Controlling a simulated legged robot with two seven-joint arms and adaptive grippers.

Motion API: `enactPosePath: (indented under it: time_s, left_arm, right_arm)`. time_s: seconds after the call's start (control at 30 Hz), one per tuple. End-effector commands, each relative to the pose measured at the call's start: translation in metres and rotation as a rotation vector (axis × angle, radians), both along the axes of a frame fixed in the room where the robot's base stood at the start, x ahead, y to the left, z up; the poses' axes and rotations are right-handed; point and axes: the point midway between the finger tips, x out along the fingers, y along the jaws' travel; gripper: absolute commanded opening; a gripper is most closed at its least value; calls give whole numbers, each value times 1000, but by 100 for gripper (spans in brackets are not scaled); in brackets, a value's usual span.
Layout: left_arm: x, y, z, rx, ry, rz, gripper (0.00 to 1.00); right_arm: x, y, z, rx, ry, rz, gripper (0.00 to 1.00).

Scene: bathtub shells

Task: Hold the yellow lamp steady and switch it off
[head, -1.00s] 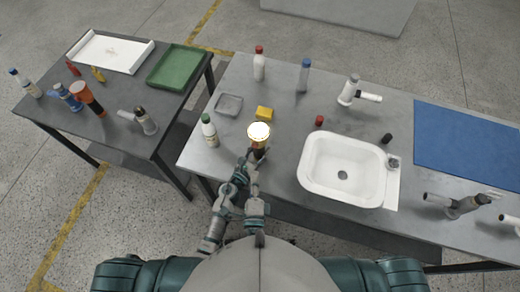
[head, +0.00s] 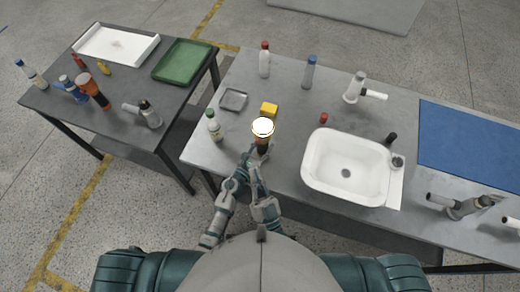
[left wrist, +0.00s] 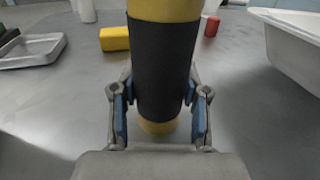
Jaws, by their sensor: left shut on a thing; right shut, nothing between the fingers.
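The yellow lamp (head: 262,145) stands upright near the front edge of the right-hand table, its round top glowing white. In the left wrist view the lamp (left wrist: 165,65) shows a black band around its middle and yellow above and below. My left gripper (left wrist: 160,105) is shut on the black band, with blue pads on both sides. My right gripper (head: 260,180) is shut and empty, low and close beside the lamp on the near side. The two grippers partly overlap in the head view, so whether the right one touches the lamp cannot be told. No switch is visible.
A yellow block (head: 269,109) lies just behind the lamp. A green-capped bottle (head: 214,126) and a grey tray (head: 233,99) stand to its left. A white sink (head: 314,178) and a red cap (head: 323,118) are to its right. A darker table (head: 125,90) stands at left.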

Motion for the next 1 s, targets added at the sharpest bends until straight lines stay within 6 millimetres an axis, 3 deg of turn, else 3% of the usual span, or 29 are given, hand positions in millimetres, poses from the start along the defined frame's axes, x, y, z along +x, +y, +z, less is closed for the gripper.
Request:
enactPosePath:
  time_s: [0.17, 0.3, 0.5, 0.7, 1.0]
  left_arm:
    - [0, 0, -2, 2, 3, 1, 4]
    - [0, 0, -2, 2, 3, 1, 4]
    - [0, 0, -2, 2, 3, 1, 4]
    - [0, 0, -2, 2, 3, 0, 4]
    - [0, 0, -2, 2, 3, 0, 4]
  right_arm:
    - [-10, 5, -22, -657, -176, -160, 0]
    - [-10, -5, -52, -1138, -280, -276, 0]
    - [-6, -30, -82, -1605, -361, -380, 0]
    - [-4, -41, -91, -1759, -387, -413, 0]
    - [-4, -41, -91, -1759, -388, -414, 0]
